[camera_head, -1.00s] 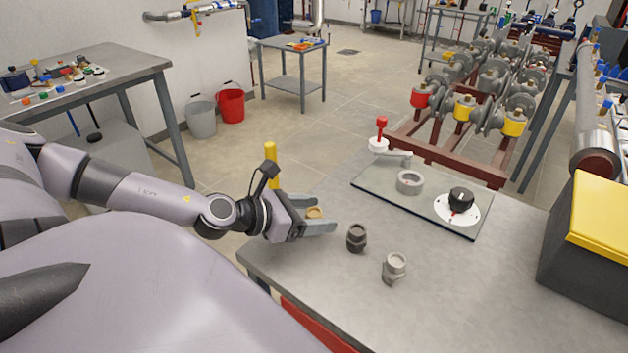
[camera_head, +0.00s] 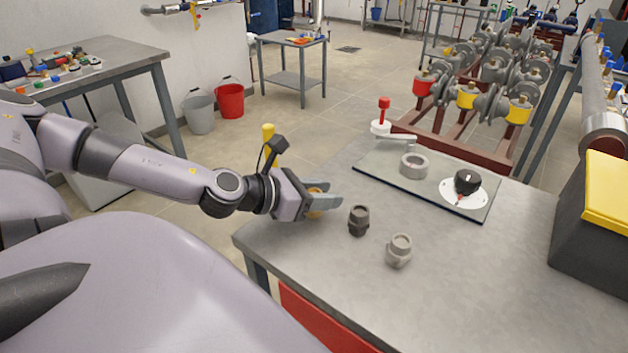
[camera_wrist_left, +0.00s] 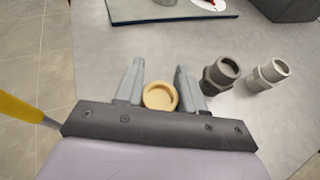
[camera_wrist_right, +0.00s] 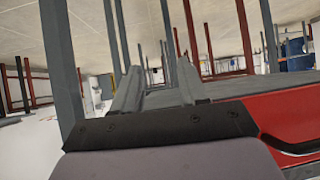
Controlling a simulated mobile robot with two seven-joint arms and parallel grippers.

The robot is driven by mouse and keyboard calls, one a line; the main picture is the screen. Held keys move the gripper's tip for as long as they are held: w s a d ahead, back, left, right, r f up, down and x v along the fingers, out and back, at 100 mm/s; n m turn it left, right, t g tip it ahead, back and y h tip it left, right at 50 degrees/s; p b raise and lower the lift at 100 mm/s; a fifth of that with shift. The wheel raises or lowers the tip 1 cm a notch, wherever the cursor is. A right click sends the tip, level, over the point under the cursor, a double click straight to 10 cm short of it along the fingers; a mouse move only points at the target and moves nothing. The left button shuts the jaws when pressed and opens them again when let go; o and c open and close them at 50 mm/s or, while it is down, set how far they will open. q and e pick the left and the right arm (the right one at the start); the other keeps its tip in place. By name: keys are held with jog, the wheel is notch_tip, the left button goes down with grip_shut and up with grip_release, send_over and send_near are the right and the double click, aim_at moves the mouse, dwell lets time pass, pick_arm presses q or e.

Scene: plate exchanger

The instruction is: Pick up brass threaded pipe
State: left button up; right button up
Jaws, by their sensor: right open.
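The brass threaded pipe (camera_head: 315,201) stands near the left edge of the table, partly hidden by my left gripper. In the left wrist view the brass pipe (camera_wrist_left: 160,96) shows as a tan ring between the two fingers, with its lower part hidden. My left gripper (camera_head: 325,198) is open, with one finger on each side of the pipe; a narrow gap shows beside the right finger. It also shows in the left wrist view (camera_wrist_left: 160,82). My right gripper (camera_wrist_right: 160,88) is open and empty, facing table legs and the room.
A dark threaded fitting (camera_head: 359,220) and a light grey fitting (camera_head: 399,251) stand right of the left gripper. A plate (camera_head: 440,190) with a ring, a dial and a red-handled valve lies behind. A yellow-lidded box (camera_head: 590,230) stands at right.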

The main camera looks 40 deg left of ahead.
pick_arm(q)
jog(key=shift+s+f, duration=0.15)
jog(key=shift+f, duration=0.1)
jog(key=shift+r, duration=0.1)
